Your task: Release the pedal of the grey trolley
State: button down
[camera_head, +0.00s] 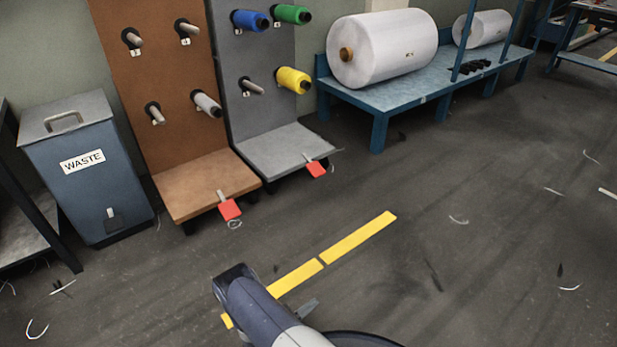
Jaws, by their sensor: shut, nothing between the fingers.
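The grey trolley (275,152) stands in the upper middle, right of a brown one, with an upright grey peg panel. Its red pedal (316,169) sticks out at the front right corner of its base, low over the floor. I cannot tell whether this pedal is pressed down or up. Blue, green and yellow spools sit on its pegs; one lower peg is bare. My arm (262,310) shows at the bottom middle, well short of the trolley and pedal. My gripper cannot be made out; nothing of mine touches the pedal.
The brown trolley (190,180) with its own red pedal (230,209) stands close on the left. A blue waste bin (85,185) is further left. A blue bench (400,95) with white rolls is at upper right. Open floor with yellow tape (358,238) lies between.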

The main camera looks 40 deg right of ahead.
aim_at(314, 168)
jog(key=i+l, duration=0.4)
jog(key=i+l+z, duration=0.1)
jog(key=i+l, duration=0.25)
jog(key=i, duration=0.15)
jog(key=i+l, duration=0.35)
jog(key=i, duration=0.55)
jog(key=l+z, duration=0.05)
